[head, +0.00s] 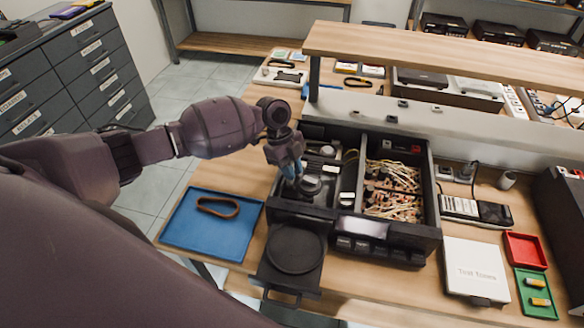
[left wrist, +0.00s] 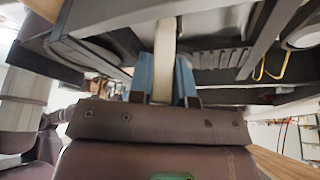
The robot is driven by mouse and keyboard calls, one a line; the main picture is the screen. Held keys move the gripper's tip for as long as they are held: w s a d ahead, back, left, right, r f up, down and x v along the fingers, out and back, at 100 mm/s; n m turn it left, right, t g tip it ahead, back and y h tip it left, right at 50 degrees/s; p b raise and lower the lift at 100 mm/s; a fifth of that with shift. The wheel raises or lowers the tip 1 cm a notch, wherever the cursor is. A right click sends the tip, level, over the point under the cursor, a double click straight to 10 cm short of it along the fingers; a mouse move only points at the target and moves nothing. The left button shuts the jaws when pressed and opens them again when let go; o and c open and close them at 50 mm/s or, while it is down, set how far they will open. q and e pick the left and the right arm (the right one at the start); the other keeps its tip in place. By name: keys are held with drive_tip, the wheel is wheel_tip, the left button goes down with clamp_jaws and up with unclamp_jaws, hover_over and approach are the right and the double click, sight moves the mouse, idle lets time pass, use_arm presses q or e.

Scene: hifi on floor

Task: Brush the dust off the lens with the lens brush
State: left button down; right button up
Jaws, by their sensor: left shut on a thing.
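My left gripper (head: 292,172) reaches down over the left bay of the opened hifi player (head: 428,190). In the left wrist view its blue fingers (left wrist: 166,80) are shut on a pale, narrow strip, which I take for the lens brush (left wrist: 166,42). The brush's tip is hidden in both views. A round dark and silver part (head: 311,185) sits in the bay just right of the fingertips. I cannot make out the lens itself, nor whether the brush touches anything. My right gripper is not in view.
The disc tray (head: 296,250) sticks out at the player's front. A blue tray (head: 185,232) with a brown belt (head: 218,206) lies to the left. A white box (head: 475,268), a red tray (head: 525,250) and a green tray (head: 536,293) stand right. A raised shelf (head: 440,58) runs behind.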

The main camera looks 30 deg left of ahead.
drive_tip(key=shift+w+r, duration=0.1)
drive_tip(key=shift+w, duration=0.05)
use_arm(q)
drive_tip(key=shift+w, duration=0.15)
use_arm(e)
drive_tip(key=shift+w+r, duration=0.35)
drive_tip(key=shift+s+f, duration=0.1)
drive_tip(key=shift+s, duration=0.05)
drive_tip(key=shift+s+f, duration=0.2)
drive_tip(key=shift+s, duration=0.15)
use_arm(q)
drive_tip(key=shift+f, duration=0.2)
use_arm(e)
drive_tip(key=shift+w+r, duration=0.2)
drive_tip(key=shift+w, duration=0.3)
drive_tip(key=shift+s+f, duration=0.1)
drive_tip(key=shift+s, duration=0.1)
use_arm(q)
drive_tip(key=shift+w+a, duration=0.1)
drive_tip(key=shift+w, duration=0.2)
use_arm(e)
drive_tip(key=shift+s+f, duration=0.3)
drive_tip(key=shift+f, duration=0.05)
